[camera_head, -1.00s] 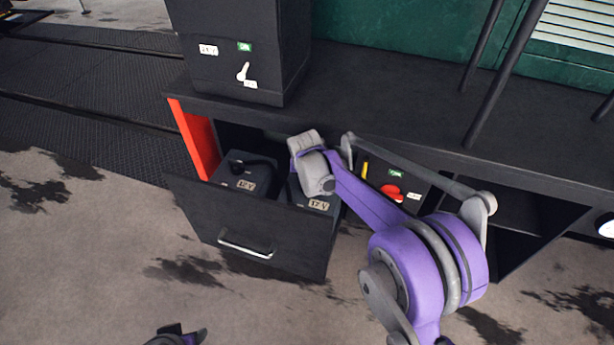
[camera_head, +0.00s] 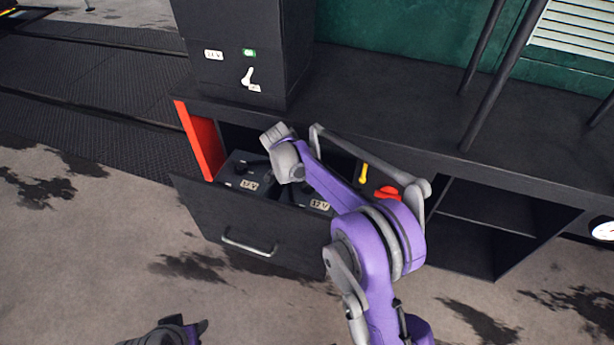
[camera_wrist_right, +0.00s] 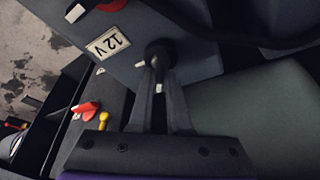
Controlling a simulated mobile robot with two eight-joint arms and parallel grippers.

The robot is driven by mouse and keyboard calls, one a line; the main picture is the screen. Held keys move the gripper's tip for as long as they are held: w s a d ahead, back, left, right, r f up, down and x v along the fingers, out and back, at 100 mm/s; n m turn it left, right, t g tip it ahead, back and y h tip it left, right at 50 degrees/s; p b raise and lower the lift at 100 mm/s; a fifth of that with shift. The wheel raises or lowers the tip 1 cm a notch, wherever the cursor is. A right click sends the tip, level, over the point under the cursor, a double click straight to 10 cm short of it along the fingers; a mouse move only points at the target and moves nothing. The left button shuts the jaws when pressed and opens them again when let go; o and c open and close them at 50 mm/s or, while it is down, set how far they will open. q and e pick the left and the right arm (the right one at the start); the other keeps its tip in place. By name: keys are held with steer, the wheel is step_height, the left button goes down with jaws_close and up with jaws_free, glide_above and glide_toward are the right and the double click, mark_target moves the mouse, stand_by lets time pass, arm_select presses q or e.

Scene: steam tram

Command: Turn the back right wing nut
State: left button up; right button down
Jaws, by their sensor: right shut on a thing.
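An open black drawer (camera_head: 250,228) holds two grey batteries with 12 V labels, the left battery (camera_head: 236,170) and the right battery (camera_head: 318,204). In the right wrist view, a battery (camera_wrist_right: 110,60) shows its label upside down, with a dark wing nut (camera_wrist_right: 158,52) on its top. My right gripper (camera_wrist_right: 158,85) is shut on this wing nut, fingertips around its lower part. In the head view my right wrist covers the back of the drawer and hides the fingers and nut. Part of my left gripper (camera_head: 188,332) shows at the bottom edge; its jaws are unclear.
A black cabinet (camera_head: 245,60) with a white lever stands on the bench top (camera_head: 400,110) above the drawer. A red panel (camera_head: 200,140) is left of the drawer opening. A red knob (camera_head: 387,192) and yellow handle (camera_head: 363,173) are right of it. The floor in front is clear.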

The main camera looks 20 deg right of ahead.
steer(key=shift+m+g, duration=0.4)
steer(key=shift+m, duration=0.8)
steer(key=c, duration=0.9)
jaws_free()
steer(key=shift+o, duration=0.2)
steer(key=p+v, duration=0.2)
steer(key=v, duration=0.8)
steer(key=shift+a+r, duration=0.3)
steer(key=shift+r, duration=0.05)
steer(key=shift+w, duration=0.15)
